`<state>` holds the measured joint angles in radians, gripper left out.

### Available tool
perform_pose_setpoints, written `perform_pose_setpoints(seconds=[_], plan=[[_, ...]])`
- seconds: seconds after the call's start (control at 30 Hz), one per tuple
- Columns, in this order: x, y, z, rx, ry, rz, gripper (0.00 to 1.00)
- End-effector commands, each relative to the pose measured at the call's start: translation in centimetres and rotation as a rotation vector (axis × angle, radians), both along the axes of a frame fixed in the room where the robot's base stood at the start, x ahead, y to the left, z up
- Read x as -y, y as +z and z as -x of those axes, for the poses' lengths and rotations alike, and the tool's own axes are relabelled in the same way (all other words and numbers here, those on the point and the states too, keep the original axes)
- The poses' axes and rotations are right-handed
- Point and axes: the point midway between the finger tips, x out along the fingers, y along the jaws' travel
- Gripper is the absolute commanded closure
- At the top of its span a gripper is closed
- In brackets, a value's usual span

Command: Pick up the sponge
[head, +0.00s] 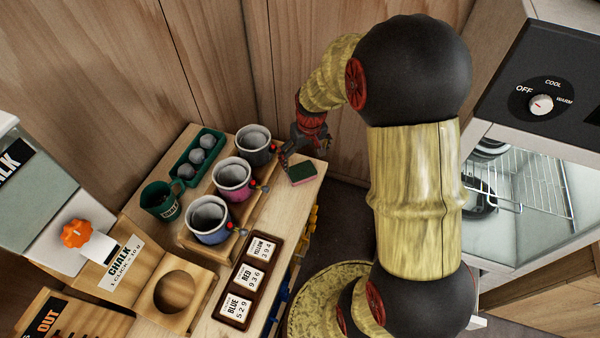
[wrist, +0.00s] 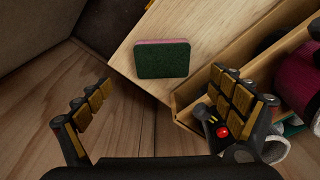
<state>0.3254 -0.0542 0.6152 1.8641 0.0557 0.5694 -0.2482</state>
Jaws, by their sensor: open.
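The sponge (head: 301,173), dark green on top with a pink layer below, lies flat near the right edge of the wooden bench top. The sponge is apart from both fingers.
Three cups, grey (head: 254,144), pink (head: 233,178) and blue (head: 211,218), stand in a wooden rack left of the sponge. A green tray (head: 182,181) of grey balls and a green mug (head: 160,199) are farther left. A wooden wall (head: 300,60) rises behind.

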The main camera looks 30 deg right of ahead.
Motion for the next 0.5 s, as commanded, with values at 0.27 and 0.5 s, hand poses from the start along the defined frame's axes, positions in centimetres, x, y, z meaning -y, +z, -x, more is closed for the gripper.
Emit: perform_pose_setpoints(seconds=[0.27, 0.5], plan=[[-0.1, -2.5, -0.3, -0.001, 0.0, 0.0, 0.07], [-0.5, -5.8, -0.5, -0.004, 0.0, -0.001, 0.07]])
